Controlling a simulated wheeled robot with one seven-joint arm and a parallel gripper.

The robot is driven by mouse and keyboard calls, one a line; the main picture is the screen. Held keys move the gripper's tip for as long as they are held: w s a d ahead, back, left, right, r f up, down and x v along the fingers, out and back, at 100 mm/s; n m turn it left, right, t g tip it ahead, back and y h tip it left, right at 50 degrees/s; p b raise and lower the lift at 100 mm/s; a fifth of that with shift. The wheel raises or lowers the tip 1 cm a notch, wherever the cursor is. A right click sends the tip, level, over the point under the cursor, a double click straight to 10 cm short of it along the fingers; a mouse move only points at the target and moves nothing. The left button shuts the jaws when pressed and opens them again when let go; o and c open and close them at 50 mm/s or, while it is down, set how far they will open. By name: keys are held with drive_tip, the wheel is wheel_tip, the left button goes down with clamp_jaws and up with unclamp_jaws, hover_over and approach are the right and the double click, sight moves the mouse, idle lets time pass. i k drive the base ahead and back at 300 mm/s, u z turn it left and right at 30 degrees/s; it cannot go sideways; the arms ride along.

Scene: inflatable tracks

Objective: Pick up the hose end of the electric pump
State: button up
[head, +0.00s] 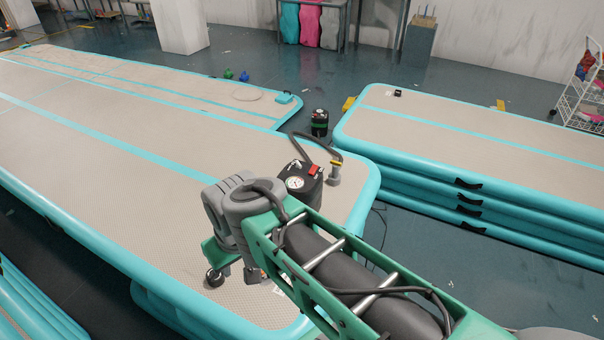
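The electric pump (298,186) is a dark box with a round white gauge and a red part on top. It sits on the near inflatable track, close to its right end, and my arm hides its lower part. Its black hose (318,144) arches up behind it and comes down on the right. The hose end (335,173) is a grey nozzle below a yellow band, just right of the pump. My gripper (234,276) points down over the track, left of and nearer than the pump. Its two fingertips are apart with nothing seen between them.
The near track (110,120) has turquoise edges. Another stack of tracks (480,130) stands to the right across a floor gap. A second dark device (319,122) with a green band stands in the gap behind. A wire rack (580,95) is at far right.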

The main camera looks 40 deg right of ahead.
sight(334, 177)
drive_tip(key=u, duration=3.7)
drive_tip(key=k, duration=2.85)
drive_tip(key=z, duration=0.8)
drive_tip(key=i, duration=0.5)
drive_tip(key=z, duration=0.1)
